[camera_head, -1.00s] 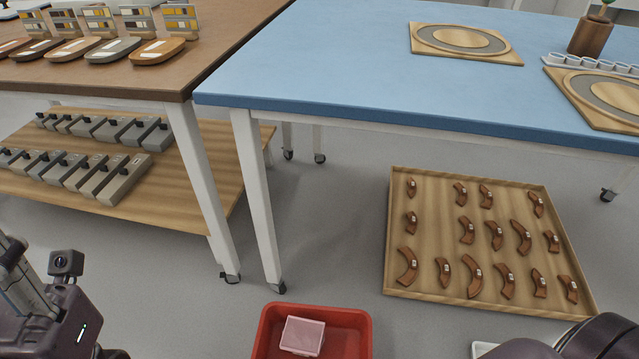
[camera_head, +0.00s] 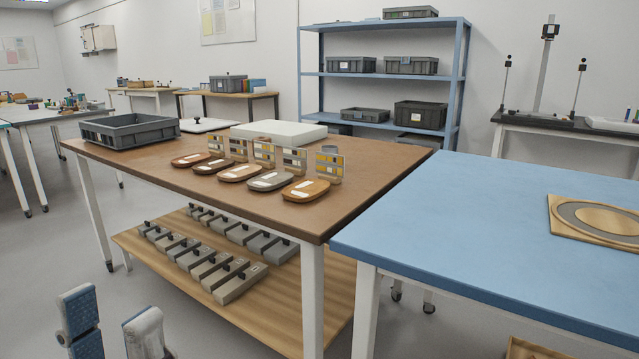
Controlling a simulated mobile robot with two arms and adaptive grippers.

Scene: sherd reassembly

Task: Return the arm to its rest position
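My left gripper (camera_head: 111,304) shows at the bottom left of the head view, in front of the brown table and low over the floor. Its two padded fingertips stand up and apart, with only floor visible between them. The lower part of the gripper and the rest of the arm are cut off by the bottom edge. My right gripper and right arm are outside the view.
A brown table (camera_head: 363,168) with coloured sherd-like trays (camera_head: 304,190) and sample cards stands ahead. Its lower wooden shelf (camera_head: 279,318) holds several grey blocks. A blue table (camera_head: 480,232) adjoins at right. Grey floor (camera_head: 40,262) is clear at left.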

